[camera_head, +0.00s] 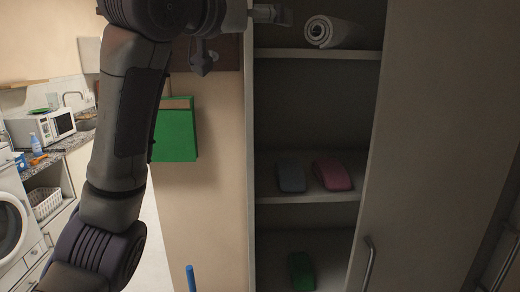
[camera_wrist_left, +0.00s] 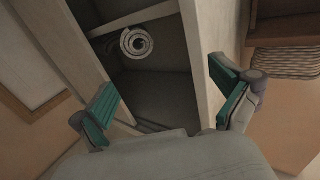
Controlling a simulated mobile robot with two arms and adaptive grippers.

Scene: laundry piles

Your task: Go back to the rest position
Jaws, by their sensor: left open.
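My left gripper (camera_head: 238,38) is raised at the top of the head view, in front of the upper part of an open cabinet (camera_head: 318,54). In the left wrist view its two green-padded fingers (camera_wrist_left: 163,104) are spread wide with nothing between them. Beyond them, in the wrist view, a rolled light towel (camera_wrist_left: 136,41) lies inside the cabinet, apart from the fingers. The same rolled towel (camera_head: 335,32) shows on the top shelf in the head view. My right gripper is not in view.
The middle shelf holds a grey-blue folded cloth (camera_head: 291,177) and a pink one (camera_head: 332,172). A green cloth (camera_head: 301,271) lies lower. A cabinet door (camera_head: 430,150) stands at the right. A green item (camera_head: 177,135) hangs left; a washing machine (camera_head: 15,222) is far left.

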